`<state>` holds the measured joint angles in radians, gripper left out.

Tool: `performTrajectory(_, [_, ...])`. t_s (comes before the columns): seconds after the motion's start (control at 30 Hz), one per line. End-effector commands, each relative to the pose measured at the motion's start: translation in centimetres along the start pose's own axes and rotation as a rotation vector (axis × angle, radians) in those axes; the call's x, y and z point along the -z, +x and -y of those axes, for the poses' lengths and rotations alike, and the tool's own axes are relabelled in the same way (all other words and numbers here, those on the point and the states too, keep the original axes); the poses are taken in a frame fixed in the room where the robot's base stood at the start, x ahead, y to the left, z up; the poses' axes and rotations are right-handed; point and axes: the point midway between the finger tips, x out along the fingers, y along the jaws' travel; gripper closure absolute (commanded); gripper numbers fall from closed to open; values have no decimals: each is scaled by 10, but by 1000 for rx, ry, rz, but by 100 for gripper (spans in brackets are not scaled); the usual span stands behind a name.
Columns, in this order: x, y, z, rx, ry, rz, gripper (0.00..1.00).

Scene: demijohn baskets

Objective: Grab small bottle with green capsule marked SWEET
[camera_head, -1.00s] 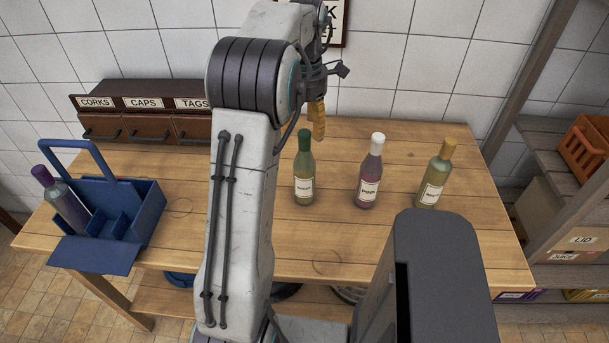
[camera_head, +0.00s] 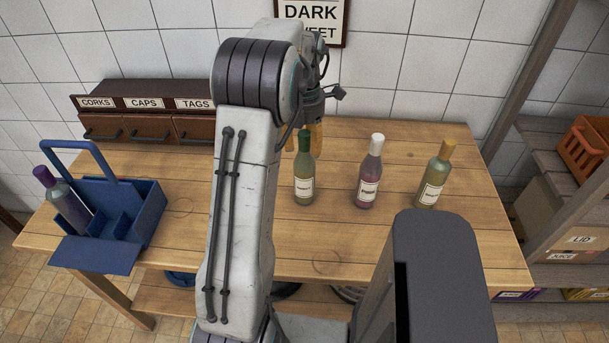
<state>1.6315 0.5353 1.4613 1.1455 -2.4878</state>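The bottle with the green capsule (camera_head: 304,172) stands upright on the wooden table (camera_head: 250,250). Its pale label carries dark lettering too small to read surely. My gripper (camera_head: 312,138) has yellowish fingers right at the bottle's green top, partly behind it in this view. My arm's links hide part of the gripper, so I cannot tell whether the fingers are open or touch the bottle.
A white-capped dark bottle (camera_head: 370,172) and a yellow-capped bottle (camera_head: 435,176) stand to the right. A blue carrier (camera_head: 148,215) with a purple-capped bottle (camera_head: 65,199) is at left. Labelled drawers (camera_head: 150,128) line the back. The front middle of the table is clear.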

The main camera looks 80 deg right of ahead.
Motion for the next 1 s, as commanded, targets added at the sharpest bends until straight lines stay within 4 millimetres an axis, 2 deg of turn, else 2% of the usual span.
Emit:
performTrajectory(0.07, [0, 0, 0, 0, 0, 0, 60])
performTrajectory(0.5, [0, 0, 0, 0, 0, 0, 100])
performTrajectory(1.0, [-1, -6, -1, -3, 0, 4, 100])
